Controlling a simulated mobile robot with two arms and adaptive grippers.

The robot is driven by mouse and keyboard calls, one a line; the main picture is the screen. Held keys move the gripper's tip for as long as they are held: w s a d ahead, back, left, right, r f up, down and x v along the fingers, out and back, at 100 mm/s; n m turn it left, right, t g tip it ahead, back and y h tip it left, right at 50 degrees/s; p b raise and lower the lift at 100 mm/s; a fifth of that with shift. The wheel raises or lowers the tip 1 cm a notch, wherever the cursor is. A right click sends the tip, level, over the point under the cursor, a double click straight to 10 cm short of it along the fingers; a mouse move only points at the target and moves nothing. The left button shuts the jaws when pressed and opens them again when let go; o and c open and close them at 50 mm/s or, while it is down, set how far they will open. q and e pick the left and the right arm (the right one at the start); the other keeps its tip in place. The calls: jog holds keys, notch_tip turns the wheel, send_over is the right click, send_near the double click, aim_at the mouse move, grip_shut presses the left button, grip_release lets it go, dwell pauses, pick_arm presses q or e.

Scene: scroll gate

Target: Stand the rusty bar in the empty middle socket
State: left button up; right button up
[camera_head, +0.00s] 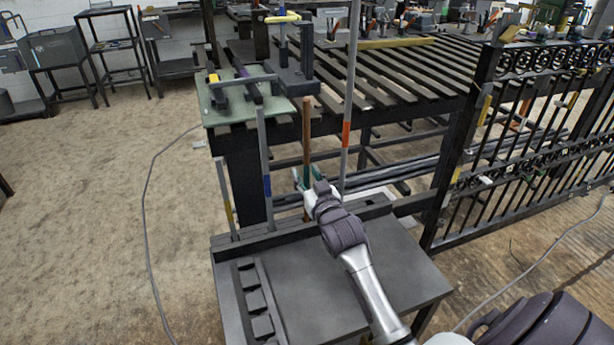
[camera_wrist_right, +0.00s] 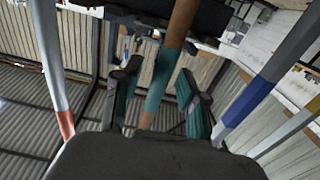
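The rusty bar (camera_head: 306,125) stands upright, brown with a teal band, between the grey bar with a blue band (camera_head: 263,150) and the grey bar with an orange band (camera_head: 349,90). Its lower end reaches the dark rail (camera_head: 285,232) along the bench's back edge; the socket itself is hard to make out. My right gripper (camera_head: 307,177) is around the bar at the teal band. In the wrist view, the rusty bar (camera_wrist_right: 165,75) passes between the fingers of my right gripper (camera_wrist_right: 160,100), with gaps visible on both sides. My left gripper is out of view.
A shorter grey bar with a yellow band (camera_head: 225,200) stands at the rail's left end. The grey bench (camera_head: 300,285) has a slotted block (camera_head: 255,300) on its left. A slatted table (camera_head: 400,75) stands behind, and a black scroll gate (camera_head: 540,130) at right.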

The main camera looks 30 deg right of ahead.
jog(key=shift+f, duration=0.2)
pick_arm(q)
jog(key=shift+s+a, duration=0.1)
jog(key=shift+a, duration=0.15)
pick_arm(e)
jog(key=v, duration=0.8)
jog(key=shift+r, duration=0.2)
